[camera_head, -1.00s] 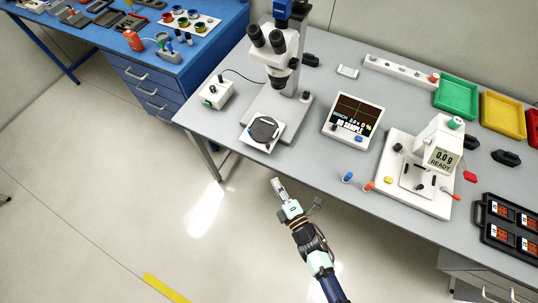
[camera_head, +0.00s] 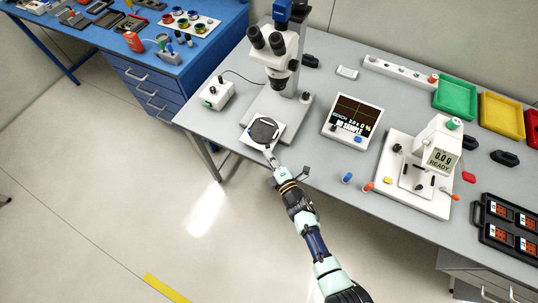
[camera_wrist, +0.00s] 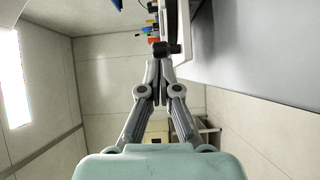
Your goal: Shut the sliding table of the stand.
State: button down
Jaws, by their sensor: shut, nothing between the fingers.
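The microscope stand (camera_head: 294,108) is on the grey bench. Its sliding table, a white plate (camera_head: 249,142) with a dark round disc (camera_head: 263,130) on it, sticks out from the stand's base toward the bench's front edge. My gripper (camera_head: 270,153) is shut and empty, with its tips at the front side of the plate. In the wrist view, the closed fingertips (camera_wrist: 160,63) are right by a small black knob (camera_wrist: 167,48) at the front of the table. I cannot tell whether they touch it. The gripper hides part of the plate's front edge.
A white control box (camera_head: 215,92) is left of the stand, with a cable to it. A display (camera_head: 352,118) and a white tester reading READY (camera_head: 420,175) are to the right. Open floor lies in front of the bench.

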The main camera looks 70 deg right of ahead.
aim_at(284, 134)
jog(key=d, duration=0.4)
jog(key=s+d+b, duration=0.1)
jog(key=d, duration=0.8)
jog(key=shift+s+b, duration=0.3)
jog(key=shift+s, duration=0.1)
jog(key=shift+a, duration=0.15)
jog(key=a, duration=0.1)
jog(key=a+p, duration=0.1)
jog(key=a, duration=0.1)
jog(key=s+a+p, duration=0.1)
jog(key=a, duration=0.1)
jog(key=shift+r, duration=0.25)
jog(key=p+v, duration=0.2)
jog(key=v, duration=0.6)
jog(key=shift+s+a+f, duration=0.1)
jog(key=shift+s+f, duration=0.1)
jog(key=shift+s, duration=0.15)
